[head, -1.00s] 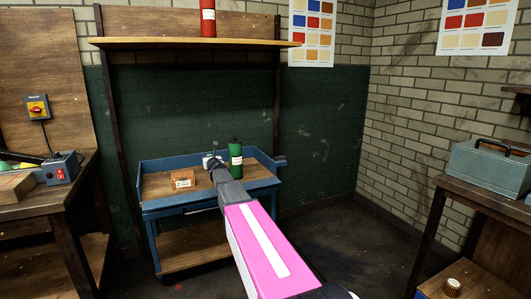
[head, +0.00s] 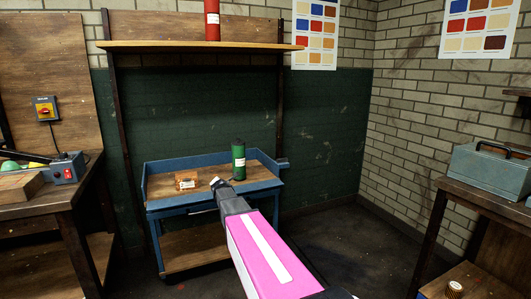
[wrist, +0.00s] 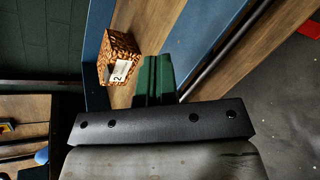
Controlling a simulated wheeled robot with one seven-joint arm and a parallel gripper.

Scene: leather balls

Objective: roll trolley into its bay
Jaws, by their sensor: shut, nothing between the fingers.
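The trolley (head: 153,215) has a blue metal frame and wooden decks. It stands upright under the wooden shelf, against the dark green wall; I cannot tell how deep it sits between the shelf posts. A green canister (head: 238,160) and a small patterned box (head: 187,181) stand on its top deck. The box also shows in the wrist view (wrist: 118,58). My gripper (head: 217,184) is shut and empty. In the head view it overlaps the trolley's front edge; I cannot tell whether it touches. Its fingers (wrist: 154,75) hide part of the deck in the wrist view.
The shelf (head: 200,46) above holds a red canister (head: 212,20). A workbench (head: 40,205) stands at the left, and another bench (head: 475,195) with a grey-blue toolbox (head: 490,168) at the right. Bare floor (head: 345,245) lies between the trolley and the right bench.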

